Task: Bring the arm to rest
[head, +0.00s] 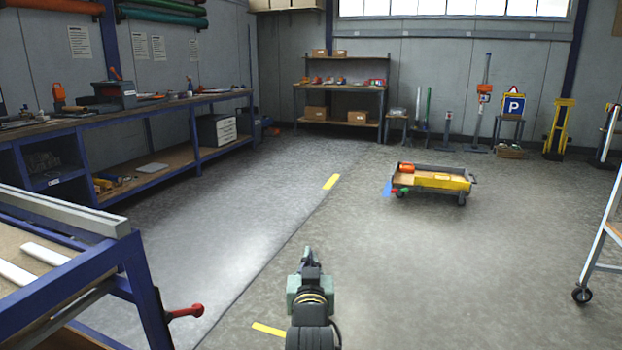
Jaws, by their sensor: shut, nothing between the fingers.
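My gripper (307,252) shows at the bottom centre of the head view, at the end of my arm, pointing away from me over the open floor. Its fingers are together and hold nothing. It touches nothing that I can see. Most of my arm is below the picture's edge.
A blue-framed table (95,285) with a red handle stands close at the left. A long workbench (165,104) runs along the left wall. A low cart (432,181) stands ahead right, a wheeled frame (602,245) at the right edge. The middle floor is clear.

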